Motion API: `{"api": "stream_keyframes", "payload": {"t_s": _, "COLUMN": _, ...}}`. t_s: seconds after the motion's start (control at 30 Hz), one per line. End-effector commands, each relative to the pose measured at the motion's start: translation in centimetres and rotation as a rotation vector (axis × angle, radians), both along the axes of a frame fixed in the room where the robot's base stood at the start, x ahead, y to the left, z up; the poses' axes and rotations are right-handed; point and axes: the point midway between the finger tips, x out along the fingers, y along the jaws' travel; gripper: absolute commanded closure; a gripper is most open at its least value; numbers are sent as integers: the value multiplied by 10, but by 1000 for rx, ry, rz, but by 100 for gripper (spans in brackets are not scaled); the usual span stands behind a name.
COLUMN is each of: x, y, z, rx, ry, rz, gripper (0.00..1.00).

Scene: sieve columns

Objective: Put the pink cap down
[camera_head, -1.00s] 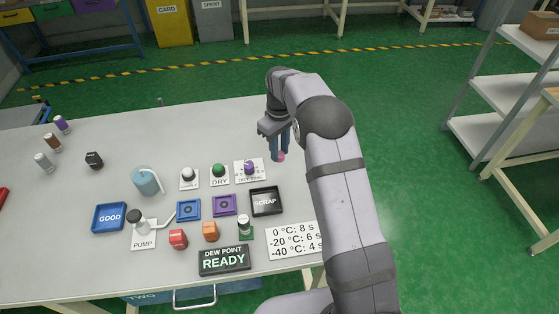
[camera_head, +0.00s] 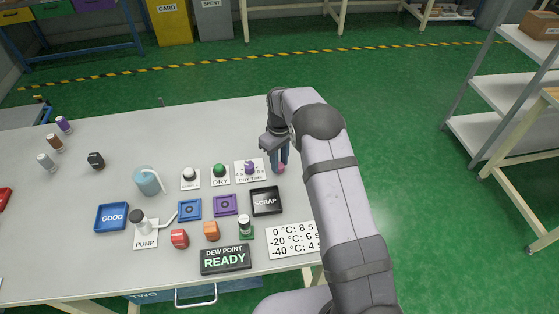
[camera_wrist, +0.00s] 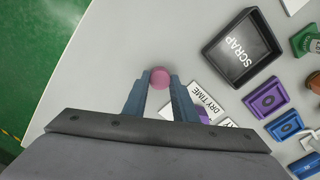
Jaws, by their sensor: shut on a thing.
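The pink cap (camera_wrist: 160,77) is a small round piece held between the two fingertips of my gripper (camera_wrist: 159,86) in the wrist view. In the head view the cap (camera_head: 281,169) shows just below the fingers of my gripper (camera_head: 279,164), near the right edge of the grey table (camera_head: 110,150). My gripper is shut on the cap and points down. The cap is low over the table or touching it; I cannot tell which.
The black SCRAP tray (camera_head: 266,201) lies just in front of the gripper. The DRY TIME dial (camera_head: 250,168) is close on the left. Purple (camera_head: 225,205) and blue (camera_head: 190,209) square holders stand further left. Bare table surrounds the cap on its right side.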

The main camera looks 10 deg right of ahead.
Motion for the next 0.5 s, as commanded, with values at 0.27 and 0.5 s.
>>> {"api": "stream_keyframes", "payload": {"t_s": 0.27, "x": 0, "y": 0, "z": -2, "rx": 0, "ry": 0, "rz": 0, "gripper": 56}}
{"api": "stream_keyframes", "payload": {"t_s": 0.5, "x": 0, "y": 0, "z": -2, "rx": 0, "ry": 0, "rz": 0, "gripper": 56}}
